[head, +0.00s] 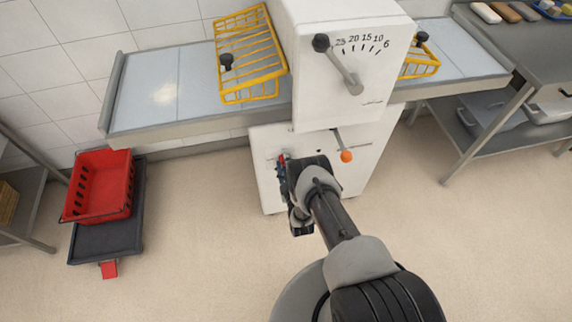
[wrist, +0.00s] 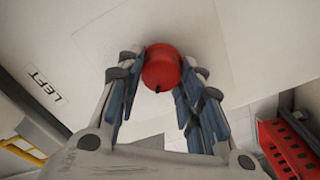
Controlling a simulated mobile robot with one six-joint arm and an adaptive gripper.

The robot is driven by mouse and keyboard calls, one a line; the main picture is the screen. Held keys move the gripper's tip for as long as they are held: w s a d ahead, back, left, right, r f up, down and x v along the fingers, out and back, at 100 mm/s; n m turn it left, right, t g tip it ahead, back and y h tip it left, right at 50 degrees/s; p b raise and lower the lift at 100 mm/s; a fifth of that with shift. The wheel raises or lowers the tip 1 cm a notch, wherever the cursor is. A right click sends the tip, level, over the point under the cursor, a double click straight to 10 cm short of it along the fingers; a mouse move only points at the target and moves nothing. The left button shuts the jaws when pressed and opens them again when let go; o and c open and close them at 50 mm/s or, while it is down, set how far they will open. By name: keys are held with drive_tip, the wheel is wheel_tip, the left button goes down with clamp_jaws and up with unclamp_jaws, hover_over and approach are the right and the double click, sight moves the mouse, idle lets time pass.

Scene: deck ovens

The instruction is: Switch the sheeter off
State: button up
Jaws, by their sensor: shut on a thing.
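The sheeter (head: 345,60) is a white machine with a numbered scale and a dark-knobbed lever on its upper front. Its lower front carries an orange-knobbed lever (head: 346,156). My gripper (head: 282,172) is at the lower front, left of that lever. In the wrist view a round red knob (wrist: 161,66) sits on the white panel, and my gripper (wrist: 163,84) is shut on it, with a finger on each side. The printed word LEFT shows on the panel in the wrist view.
Belt tables (head: 150,90) extend from both sides of the sheeter, with yellow wire guards (head: 250,55) above them. A red crate (head: 100,185) rests on a dark wheeled base at the left. A steel table stands at the right. The floor in front is mostly clear.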

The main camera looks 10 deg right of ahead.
drive_tip(key=shift+w+n, duration=0.1)
drive_tip(key=shift+n, duration=3.7)
drive_tip(key=o, duration=1.1)
drive_tip(key=shift+f, duration=0.1)
drive_tip(key=shift+c, duration=0.2)
drive_tip(key=shift+s, duration=0.2)
drive_tip(key=s, duration=1.1)
drive_tip(key=shift+s, duration=0.4)
drive_tip(key=shift+f, duration=0.1)
